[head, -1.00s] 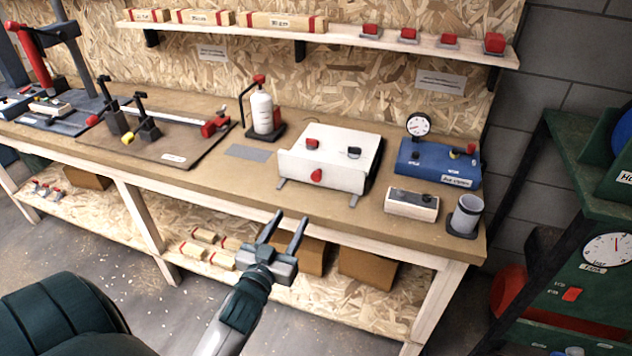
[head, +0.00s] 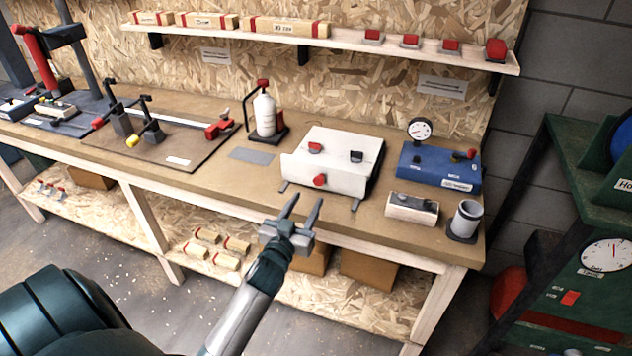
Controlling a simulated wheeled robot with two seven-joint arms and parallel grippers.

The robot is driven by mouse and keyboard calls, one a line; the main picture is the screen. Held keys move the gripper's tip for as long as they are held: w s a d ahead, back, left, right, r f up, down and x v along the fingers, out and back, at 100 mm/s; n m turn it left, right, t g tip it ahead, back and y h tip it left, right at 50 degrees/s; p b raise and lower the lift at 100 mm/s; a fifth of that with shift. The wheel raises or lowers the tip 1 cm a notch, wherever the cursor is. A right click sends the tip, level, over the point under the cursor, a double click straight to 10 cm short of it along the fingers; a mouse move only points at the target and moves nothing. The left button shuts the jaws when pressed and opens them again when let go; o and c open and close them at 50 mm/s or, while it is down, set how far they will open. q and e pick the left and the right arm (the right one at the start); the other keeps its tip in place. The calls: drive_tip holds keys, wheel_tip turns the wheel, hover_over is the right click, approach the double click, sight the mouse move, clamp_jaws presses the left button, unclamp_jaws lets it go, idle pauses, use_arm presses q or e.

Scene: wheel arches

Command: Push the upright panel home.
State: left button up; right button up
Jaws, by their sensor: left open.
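A white box (head: 345,150) sits on the workbench. Its upright front panel (head: 306,174) faces me, with a red knob (head: 320,180) low on it. The panel looks wider than the box at its left end; whether a gap lies behind it I cannot tell. Two small feet show under the front. A red-topped and a dark-topped fitting stand on the lid. My left gripper (head: 302,207) is open and empty, its fingers pointing up and away, short of the panel and just before the bench's front edge. My right gripper is not in view.
The workbench (head: 230,176) has clear wood left of the box. A blue gauge unit (head: 437,168), a pale block (head: 411,209) and a grey cup (head: 466,219) stand right of it. A white bottle (head: 264,115) stands behind left. A shelf (head: 345,40) runs above.

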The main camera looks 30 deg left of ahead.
sight(321, 174)
use_arm(q)
drive_tip(key=p+x, duration=0.1)
drive_tip(key=x, duration=0.6)
drive_tip(key=shift+w+p, duration=0.3)
drive_tip(key=shift+w, duration=0.05)
drive_tip(key=shift+w+a, duration=0.1)
drive_tip(key=shift+w, duration=0.15)
clamp_jaws()
drive_tip(key=shift+b+x, duration=0.8)
drive_tip(key=shift+x, duration=1.4)
drive_tip(key=shift+r, duration=0.15)
